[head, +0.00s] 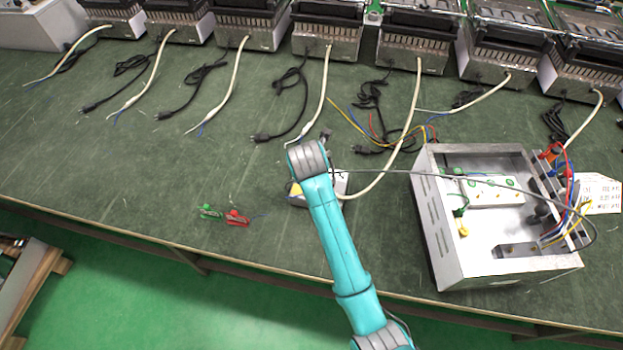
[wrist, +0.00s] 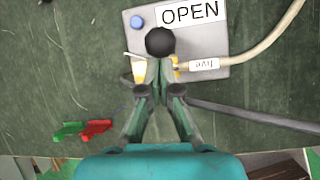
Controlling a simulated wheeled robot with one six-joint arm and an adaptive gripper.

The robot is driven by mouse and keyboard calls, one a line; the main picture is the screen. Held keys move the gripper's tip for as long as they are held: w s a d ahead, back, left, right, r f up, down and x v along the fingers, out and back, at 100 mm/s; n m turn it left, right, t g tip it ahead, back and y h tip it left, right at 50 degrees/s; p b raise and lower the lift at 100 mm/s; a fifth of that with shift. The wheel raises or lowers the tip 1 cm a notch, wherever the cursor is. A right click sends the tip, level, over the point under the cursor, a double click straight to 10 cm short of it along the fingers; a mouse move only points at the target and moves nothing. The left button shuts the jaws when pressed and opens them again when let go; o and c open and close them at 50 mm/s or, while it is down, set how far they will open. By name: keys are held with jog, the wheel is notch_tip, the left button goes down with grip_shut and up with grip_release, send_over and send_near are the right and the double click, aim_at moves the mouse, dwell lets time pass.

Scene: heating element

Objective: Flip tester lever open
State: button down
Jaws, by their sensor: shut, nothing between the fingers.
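The tester is a small grey box (wrist: 205,40) with an OPEN label, a blue button and a lever topped by a black ball knob (wrist: 160,42). In the head view the tester (head: 341,185) sits on the green table, partly hidden behind my arm. My gripper (wrist: 158,88) is shut and empty, its fingertips at the lever just below the knob in the wrist view. I cannot tell whether they touch it. A cable tagged "live" (wrist: 204,64) runs into the tester's right side, next to a yellow part.
Green and red clips (head: 236,217) lie on the table to the left. An open metal box (head: 440,240) with wiring stands at the right. Several heating units (head: 328,35) line the back, their cables trailing forward. The table's front left is mostly clear.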

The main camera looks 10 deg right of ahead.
jog(key=shift+w+d+r, duration=0.15)
jog(key=shift+w, duration=0.25)
jog(key=shift+w+d+r, duration=0.1)
jog(key=shift+w+d, duration=0.05)
jog(key=shift+w, duration=0.2)
